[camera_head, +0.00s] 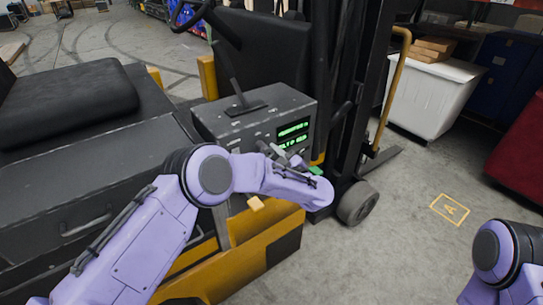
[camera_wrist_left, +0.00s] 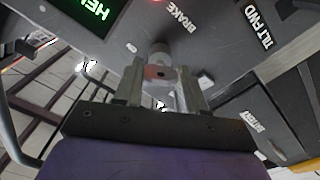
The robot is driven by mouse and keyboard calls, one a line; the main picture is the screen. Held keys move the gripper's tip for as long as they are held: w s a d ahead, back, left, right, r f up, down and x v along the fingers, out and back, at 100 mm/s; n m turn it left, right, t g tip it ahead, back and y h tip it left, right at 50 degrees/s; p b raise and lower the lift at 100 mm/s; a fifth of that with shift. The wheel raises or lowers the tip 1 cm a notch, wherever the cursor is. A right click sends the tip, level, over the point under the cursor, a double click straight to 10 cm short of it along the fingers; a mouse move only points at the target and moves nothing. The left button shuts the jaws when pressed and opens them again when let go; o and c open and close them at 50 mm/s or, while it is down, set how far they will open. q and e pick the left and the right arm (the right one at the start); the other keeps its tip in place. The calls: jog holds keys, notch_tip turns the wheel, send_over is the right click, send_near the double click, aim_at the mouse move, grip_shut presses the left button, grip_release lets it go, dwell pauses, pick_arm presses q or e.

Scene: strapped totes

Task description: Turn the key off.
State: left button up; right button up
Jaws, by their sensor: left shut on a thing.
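The forklift's dark control box (camera_head: 222,120) stands in the middle of the head view, with green lit displays (camera_head: 293,135) on its front. My left gripper (camera_head: 270,150) is at the front of this box, below the displays. In the left wrist view the two fingers of my left gripper (camera_wrist_left: 160,75) are closed about a grey, round-based key (camera_wrist_left: 158,60) on the panel. The key has a reddish face with a dark spot. The key is hidden behind the hand in the head view. My right gripper is out of view; only part of the right arm shows.
A lever (camera_head: 238,94) stands on top of the box. The black mast (camera_head: 345,80) and a yellow rail (camera_head: 388,95) rise right of it. A white bin (camera_head: 430,95) stands behind. Open concrete floor (camera_head: 400,240) lies at the right.

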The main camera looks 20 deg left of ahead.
pick_arm(q)
jog(key=n+b, duration=0.8)
jog(key=b, duration=0.2)
jog(key=shift+f+n, duration=0.35)
jog(key=shift+n, duration=0.05)
jog(key=shift+r+n+b, duration=0.25)
jog(key=shift+n+b, duration=1.35)
jog(key=shift+b, duration=0.25)
jog(key=o, duration=1.1)
jog(key=shift+c, duration=0.2)
jog(key=b+v, duration=0.2)
jog(key=v, duration=0.8)
jog(key=shift+s+d+b, duration=0.2)
jog(key=shift+b, duration=0.1)
